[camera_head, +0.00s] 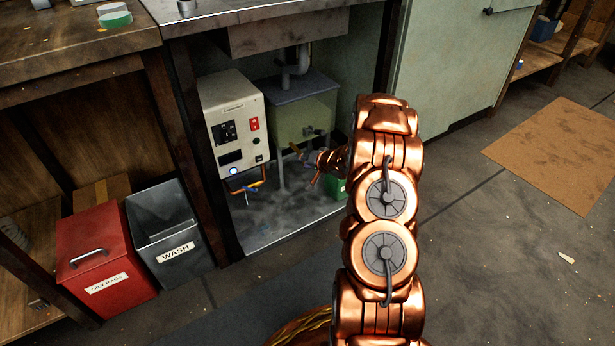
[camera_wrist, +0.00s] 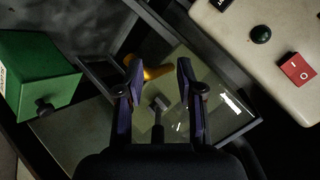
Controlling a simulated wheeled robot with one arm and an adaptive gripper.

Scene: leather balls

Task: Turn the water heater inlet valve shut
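The white water heater (camera_head: 235,120) stands in the open cabinet under the sink, with a red switch and a lit blue lamp. Below it are orange pipework and a small blue lever (camera_head: 250,188), apparently the inlet valve. My gripper (camera_head: 309,160) is inside the cabinet, right of the heater and in front of the greenish tank. In the wrist view my gripper (camera_wrist: 157,80) is open, with nothing held. A yellow-orange handle (camera_wrist: 154,72) and a grey fitting (camera_wrist: 160,103) on the tank show between and beyond the fingers. The heater (camera_wrist: 260,40) is at upper right; the blue lever is not visible there.
The tank (camera_head: 300,118) stands beside the heater, under the drain pipe. A green box (camera_wrist: 38,75) lies on the other side, close to my gripper. The cabinet post (camera_head: 190,150) bounds the opening. Red (camera_head: 105,250) and grey (camera_head: 165,225) bins stand outside left. Cabinet floor before the heater is clear.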

